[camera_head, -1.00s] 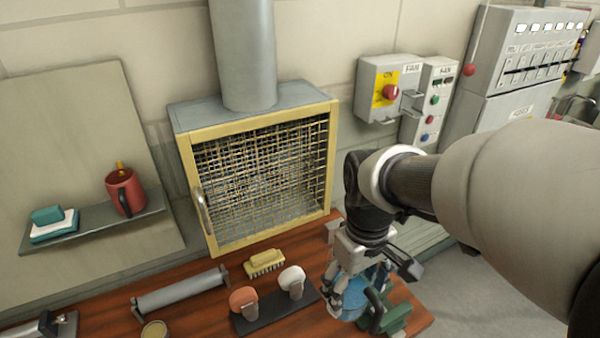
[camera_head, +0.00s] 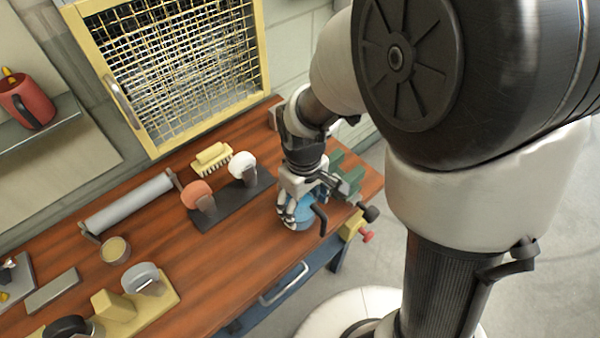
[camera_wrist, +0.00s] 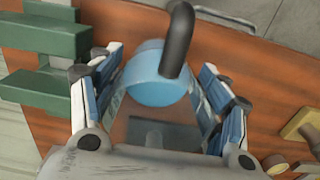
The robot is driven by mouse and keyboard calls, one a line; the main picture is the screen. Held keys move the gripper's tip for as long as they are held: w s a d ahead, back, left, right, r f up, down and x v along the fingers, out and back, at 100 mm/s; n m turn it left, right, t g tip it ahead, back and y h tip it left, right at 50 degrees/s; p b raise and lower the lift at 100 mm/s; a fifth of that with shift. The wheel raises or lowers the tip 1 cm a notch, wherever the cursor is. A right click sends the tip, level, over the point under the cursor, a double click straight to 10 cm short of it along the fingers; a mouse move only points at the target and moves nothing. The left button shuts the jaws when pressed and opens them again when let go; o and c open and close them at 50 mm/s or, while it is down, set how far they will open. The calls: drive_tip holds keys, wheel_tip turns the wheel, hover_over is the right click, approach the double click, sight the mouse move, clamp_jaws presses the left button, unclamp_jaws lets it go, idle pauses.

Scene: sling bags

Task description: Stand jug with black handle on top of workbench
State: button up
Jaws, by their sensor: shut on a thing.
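The blue jug (camera_head: 299,213) with its black handle (camera_head: 320,219) is between the fingers of my gripper (camera_head: 296,208), over the right part of the wooden workbench (camera_head: 240,240). The wrist view shows the round blue jug (camera_wrist: 153,88) upright between both fingers, with the black handle (camera_wrist: 178,40) pointing away from my gripper (camera_wrist: 158,72). My gripper is shut on the jug's body. The jug's base is partly hidden, and I cannot tell whether it touches the bench top.
A green vice (camera_head: 347,174) stands close to the jug at the bench's right end. A dark rack with an orange and a white tool (camera_head: 242,167) lies to the left, near a yellow brush (camera_head: 212,158). The bench's front middle is bare.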

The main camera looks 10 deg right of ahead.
drive_tip(key=shift+f, duration=0.6)
drive_tip(key=shift+f, duration=0.15)
drive_tip(key=o, duration=1.6)
wheel_tip(320, 180, up, 12)
drive_tip(key=p, duration=0.5)
drive_tip(key=s+d+r+m+t, duration=0.1)
drive_tip(key=s+d+r+m, duration=0.1)
drive_tip(key=s+r, duration=0.2)
drive_tip(key=s+d+r+m+t, duration=0.2)
drive_tip(key=s+d+r, duration=0.1)
drive_tip(key=s+r, duration=0.1)
drive_tip(key=s+d+r+m+t, duration=0.1)
drive_tip(key=s+d+r+m, duration=0.1)
drive_tip(key=s+d+r, duration=0.1)
drive_tip(key=shift+s+d+r+m+t, duration=0.15)
drive_tip(key=shift+s+r+m+t, duration=0.25)
drive_tip(key=shift+s+r, duration=0.25)
